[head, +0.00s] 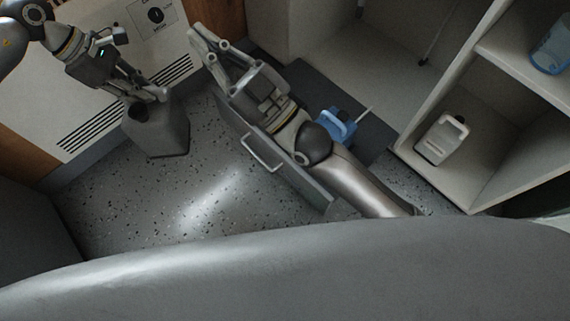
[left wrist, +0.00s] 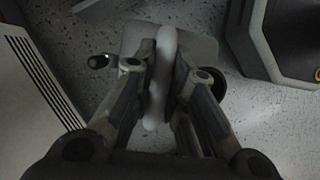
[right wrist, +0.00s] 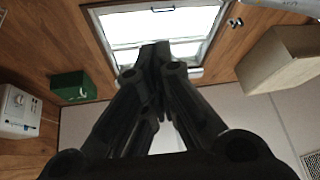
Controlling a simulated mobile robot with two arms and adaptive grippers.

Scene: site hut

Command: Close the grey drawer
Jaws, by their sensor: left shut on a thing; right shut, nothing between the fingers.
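The grey drawer is pulled out in the middle of the head view. Its front panel (head: 297,178) and bar handle (head: 262,155) face the lower left. My right arm crosses over it and hides part of it. My right gripper (head: 207,40) is shut and empty, above and beyond the drawer's far end, apart from the handle. In the right wrist view its fingers (right wrist: 155,58) point toward a bright window. My left gripper (head: 158,97) is shut on the handle of a grey jug (head: 157,132). The left wrist view shows the pale jug handle (left wrist: 160,85) between the fingers.
A blue container (head: 338,122) shows beside my right arm, over a dark surface (head: 340,88). A white jug (head: 442,138) stands in the shelf unit (head: 480,65) at right. A vented panel (head: 105,82) stands at left. Speckled floor (head: 205,195) is clear before the drawer.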

